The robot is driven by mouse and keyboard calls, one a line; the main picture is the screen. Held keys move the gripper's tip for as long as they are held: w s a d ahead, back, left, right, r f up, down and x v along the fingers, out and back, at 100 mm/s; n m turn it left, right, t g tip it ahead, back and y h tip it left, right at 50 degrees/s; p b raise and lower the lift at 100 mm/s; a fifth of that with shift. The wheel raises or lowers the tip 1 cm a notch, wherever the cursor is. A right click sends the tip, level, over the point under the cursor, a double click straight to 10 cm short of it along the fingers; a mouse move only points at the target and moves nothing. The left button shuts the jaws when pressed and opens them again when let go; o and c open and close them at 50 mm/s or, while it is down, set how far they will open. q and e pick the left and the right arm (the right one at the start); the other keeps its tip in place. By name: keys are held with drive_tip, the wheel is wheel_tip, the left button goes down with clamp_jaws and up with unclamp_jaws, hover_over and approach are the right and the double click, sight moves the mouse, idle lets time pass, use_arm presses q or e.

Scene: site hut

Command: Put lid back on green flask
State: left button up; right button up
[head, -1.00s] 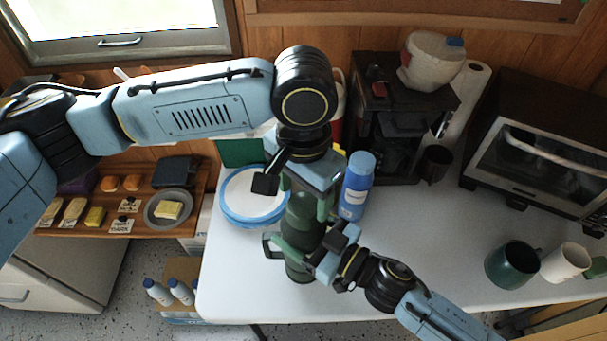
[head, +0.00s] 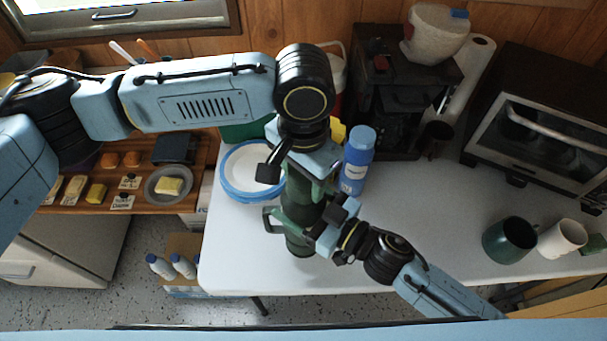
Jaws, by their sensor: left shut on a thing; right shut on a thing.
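The green flask (head: 301,243) stands upright near the front edge of the white table, its handle on the left side. My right gripper (head: 312,232) comes in from the lower right and is shut on the flask's body. My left gripper (head: 312,185) points down from above, at the flask's top, and is shut on a green thing that looks like the lid (head: 299,190). The lid is partly hidden by the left gripper. It appears lined up over the flask; I cannot tell whether they touch.
A blue bottle (head: 357,160) stands close right of my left gripper. Blue-rimmed plates (head: 232,187) lie to the left. A dark green mug (head: 509,240) and a white mug (head: 562,239) stand at the right, below a toaster oven (head: 545,140). The table's middle right is clear.

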use_arm(q)
drive_tip(key=m, duration=0.4)
drive_tip(key=shift+m, duration=0.3)
drive_tip(key=m, duration=0.4)
drive_tip(key=o, duration=1.1)
drive_tip(key=shift+r, duration=2.25)
drive_tip(key=shift+c, duration=0.5)
